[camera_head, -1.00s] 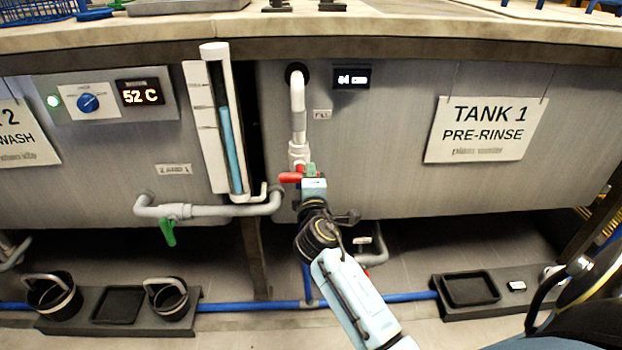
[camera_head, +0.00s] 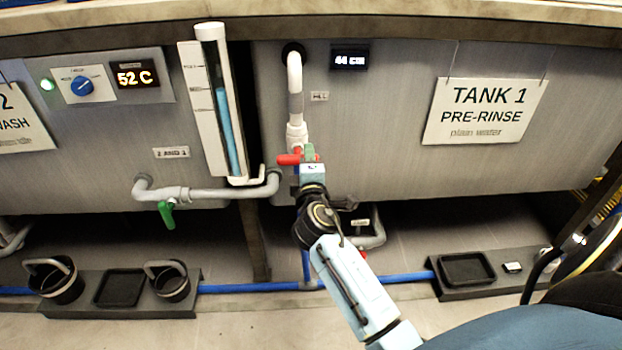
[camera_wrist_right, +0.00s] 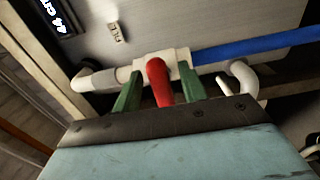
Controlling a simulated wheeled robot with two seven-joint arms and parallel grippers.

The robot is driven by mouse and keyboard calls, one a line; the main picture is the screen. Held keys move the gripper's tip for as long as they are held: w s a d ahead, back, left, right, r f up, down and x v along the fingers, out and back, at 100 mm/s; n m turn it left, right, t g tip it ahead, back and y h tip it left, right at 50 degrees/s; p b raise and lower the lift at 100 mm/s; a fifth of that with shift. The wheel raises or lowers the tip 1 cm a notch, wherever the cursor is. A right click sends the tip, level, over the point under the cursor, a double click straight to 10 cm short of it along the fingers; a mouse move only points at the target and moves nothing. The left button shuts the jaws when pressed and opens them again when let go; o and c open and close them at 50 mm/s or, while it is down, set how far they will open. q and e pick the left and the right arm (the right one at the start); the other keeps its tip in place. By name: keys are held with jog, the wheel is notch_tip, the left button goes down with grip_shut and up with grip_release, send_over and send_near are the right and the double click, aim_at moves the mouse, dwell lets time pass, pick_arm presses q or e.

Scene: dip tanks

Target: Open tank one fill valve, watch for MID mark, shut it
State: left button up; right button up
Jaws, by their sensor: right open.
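The tank one fill valve sits on the white pipe (camera_head: 295,75) on the front of tank one. Its red lever (camera_head: 289,159) points left, across the upright pipe. My right gripper (camera_head: 309,153) is at the valve, open. In the right wrist view its green fingers stand on either side of the red lever (camera_wrist_right: 158,82), with small gaps. The sight gauge (camera_head: 229,125) has a blue column reaching about the middle label on its white scale (camera_head: 203,115); the label is too small to read surely. The tank one display (camera_head: 349,59) reads about 44 cm. My left gripper is not in view.
Another pipe with a valve (camera_head: 372,238) lies low behind my right arm. A blue floor pipe (camera_head: 250,288) and black trays (camera_head: 467,268) lie below. The TANK 1 sign (camera_head: 485,112) hangs right.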

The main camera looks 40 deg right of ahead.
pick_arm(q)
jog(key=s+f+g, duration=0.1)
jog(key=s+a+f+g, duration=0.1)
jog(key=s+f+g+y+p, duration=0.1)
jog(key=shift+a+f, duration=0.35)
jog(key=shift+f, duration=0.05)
pick_arm(e)
jog(key=v, duration=1.2)
jog(key=shift+a, duration=0.15)
jog(key=shift+s, duration=0.15)
